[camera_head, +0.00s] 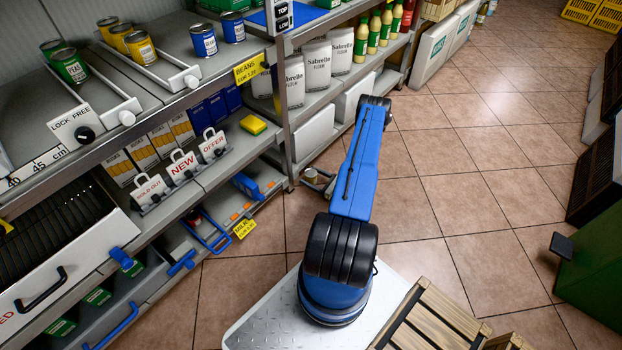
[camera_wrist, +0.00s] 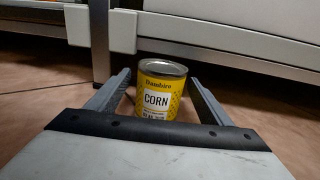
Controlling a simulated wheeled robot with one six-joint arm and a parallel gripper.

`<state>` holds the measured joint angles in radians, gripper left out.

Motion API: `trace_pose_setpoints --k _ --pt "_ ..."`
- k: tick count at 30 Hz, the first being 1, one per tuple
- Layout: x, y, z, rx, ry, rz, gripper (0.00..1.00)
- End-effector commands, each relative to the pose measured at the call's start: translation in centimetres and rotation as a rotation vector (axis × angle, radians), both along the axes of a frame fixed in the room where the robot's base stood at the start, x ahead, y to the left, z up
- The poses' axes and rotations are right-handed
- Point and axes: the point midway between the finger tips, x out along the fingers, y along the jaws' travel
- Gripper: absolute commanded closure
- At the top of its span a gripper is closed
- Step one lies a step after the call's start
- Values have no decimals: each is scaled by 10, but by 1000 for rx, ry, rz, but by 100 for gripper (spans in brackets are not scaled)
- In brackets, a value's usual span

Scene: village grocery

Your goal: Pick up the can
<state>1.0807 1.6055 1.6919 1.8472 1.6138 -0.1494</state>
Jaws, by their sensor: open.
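A yellow can labelled CORN (camera_wrist: 160,98) with a grey metal lid stands upright between the fingers of my gripper (camera_wrist: 158,78) in the wrist view. The can's bottom is hidden behind the gripper's body. In the head view, my gripper (camera_head: 321,183) is low by the floor beside the shelf's corner post, partly hidden by my blue arm. A small round top (camera_head: 310,174) shows there, probably the can's.
A metal shelf post (camera_wrist: 100,45) and a pale shelf base (camera_wrist: 235,35) stand close behind the can. Shelves (camera_head: 225,165) with cans and boxes line the left. A wooden crate (camera_head: 430,320) is at the front.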

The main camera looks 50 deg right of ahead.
Motion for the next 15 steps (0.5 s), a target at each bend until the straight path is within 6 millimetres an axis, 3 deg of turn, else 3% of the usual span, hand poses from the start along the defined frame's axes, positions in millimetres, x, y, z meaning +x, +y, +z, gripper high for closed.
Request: trace_pose_setpoints --k 6,12,15 --pt "0 0 0 0 0 -1 29" --pt "0 0 0 0 0 -1 77" --pt "0 0 0 0 0 -1 82"
